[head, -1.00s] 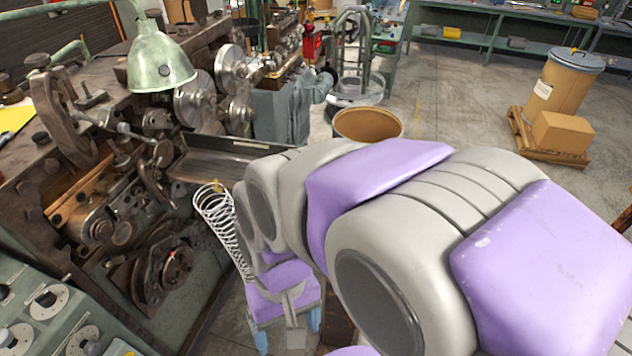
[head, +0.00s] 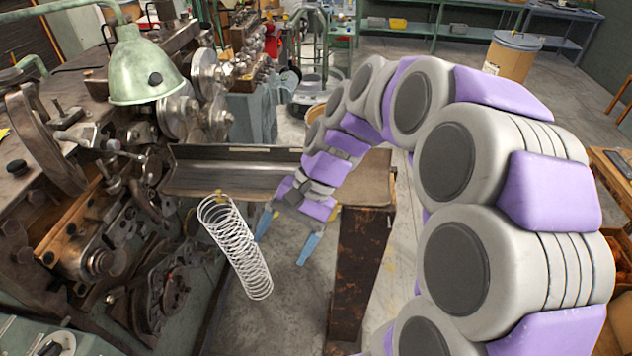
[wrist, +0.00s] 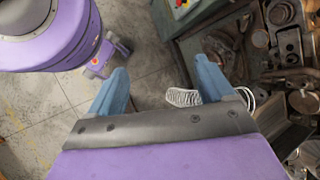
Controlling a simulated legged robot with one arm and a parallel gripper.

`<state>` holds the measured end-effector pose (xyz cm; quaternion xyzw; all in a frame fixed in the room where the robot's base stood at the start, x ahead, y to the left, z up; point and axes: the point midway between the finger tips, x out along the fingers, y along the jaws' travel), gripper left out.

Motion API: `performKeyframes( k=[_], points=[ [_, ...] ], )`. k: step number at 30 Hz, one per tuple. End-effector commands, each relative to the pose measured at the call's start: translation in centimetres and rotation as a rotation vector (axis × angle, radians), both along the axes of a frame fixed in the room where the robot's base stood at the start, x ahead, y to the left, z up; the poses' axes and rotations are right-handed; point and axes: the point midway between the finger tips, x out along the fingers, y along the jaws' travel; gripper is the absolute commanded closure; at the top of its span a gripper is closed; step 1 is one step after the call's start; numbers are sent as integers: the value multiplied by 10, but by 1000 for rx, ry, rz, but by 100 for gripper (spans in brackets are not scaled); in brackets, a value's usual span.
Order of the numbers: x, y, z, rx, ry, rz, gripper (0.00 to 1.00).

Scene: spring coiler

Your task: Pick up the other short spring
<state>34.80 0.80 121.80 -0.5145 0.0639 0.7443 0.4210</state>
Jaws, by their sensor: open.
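A pale wire coil spring (head: 240,252) hangs tilted beside the machine in the head view, its top loop by a small yellowish peg (head: 220,196). Its lower end hangs free over the floor. In the wrist view, the spring's coils (wrist: 183,97) show by the inner side of the right finger of my gripper (wrist: 160,70). White loops also show beyond that finger, which hides the part between. No second spring can be made out clearly.
The dark coiling machine (head: 90,220) fills the left, with a green lamp (head: 148,70) above it. A metal tray (head: 230,178) juts out behind the spring. A rusty stand (head: 358,270) is right of my gripper. Bare floor lies below the spring.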

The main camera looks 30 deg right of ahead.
Motion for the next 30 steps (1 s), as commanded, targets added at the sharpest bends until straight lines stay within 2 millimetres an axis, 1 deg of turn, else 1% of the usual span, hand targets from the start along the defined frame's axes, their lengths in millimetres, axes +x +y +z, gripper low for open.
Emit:
performKeyframes(
  k=[1,3,5,8,11,12,14,15,17,18,21,24,27,30],
  points=[
    [17,-11,-1,43,20,-71,18],
    [38,-26,0,102,44,-165,18],
    [54,-42,0,153,65,-248,18],
    [81,-73,-1,236,98,-387,18],
    [103,-111,-6,322,131,-530,18],
    [110,-128,-8,354,141,-585,18],
    [119,-155,-14,406,165,-668,18],
    [124,-175,-17,441,174,-724,18],
    [128,-204,-24,488,193,-806,18],
    [130,-222,-28,516,201,-856,18],
    [131,-263,-38,578,219,-965,18],
    [128,-291,-47,622,235,-1038,18],
    [126,-306,-51,646,240,-1079,18],
    [128,-306,-54,653,241,-1092,18]
  ],
)
